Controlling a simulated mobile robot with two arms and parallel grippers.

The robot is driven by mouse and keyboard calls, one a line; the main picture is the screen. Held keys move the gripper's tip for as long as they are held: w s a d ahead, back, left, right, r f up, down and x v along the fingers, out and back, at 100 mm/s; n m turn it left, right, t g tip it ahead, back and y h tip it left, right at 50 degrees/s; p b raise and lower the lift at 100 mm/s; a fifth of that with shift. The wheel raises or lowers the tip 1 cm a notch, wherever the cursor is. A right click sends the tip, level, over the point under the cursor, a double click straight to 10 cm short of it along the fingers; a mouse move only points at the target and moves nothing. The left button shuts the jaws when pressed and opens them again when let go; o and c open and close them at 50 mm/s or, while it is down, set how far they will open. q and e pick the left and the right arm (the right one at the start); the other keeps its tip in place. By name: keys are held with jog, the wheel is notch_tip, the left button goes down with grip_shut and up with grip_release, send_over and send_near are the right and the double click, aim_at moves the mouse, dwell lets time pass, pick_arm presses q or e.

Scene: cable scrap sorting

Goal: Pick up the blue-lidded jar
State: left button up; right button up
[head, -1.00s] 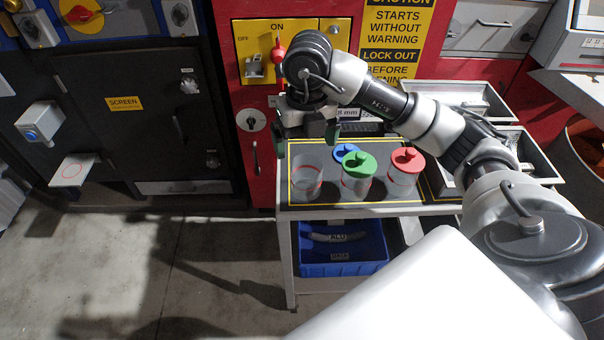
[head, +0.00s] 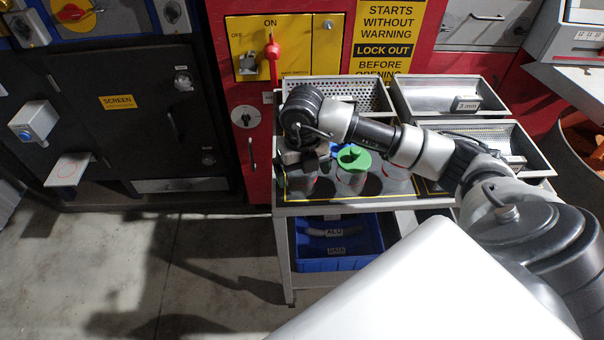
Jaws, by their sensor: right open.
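The blue-lidded jar is mostly hidden behind the green-lidded jar and my right gripper; only a small bluish bit of its lid (head: 337,147) seems to show. The green-lidded jar (head: 354,160) stands upright on the cart top, just right of my right gripper. My right gripper (head: 304,170) is open and points down at the left end of the cart, over or in front of a clear open jar (head: 300,187). Whether it touches that jar cannot be told. My left gripper is out of view.
My right forearm covers the red-lidded jar's lid; part of a clear body (head: 397,180) shows below it. Metal trays (head: 446,82) stand at the back and right of the cart (head: 345,205). A blue bin (head: 336,262) sits on the lower shelf. The floor at left is clear.

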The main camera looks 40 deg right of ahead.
jog(key=shift+c, duration=0.3)
jog(key=c, duration=1)
jog(key=shift+o, duration=0.2)
jog(key=shift+r, duration=0.15)
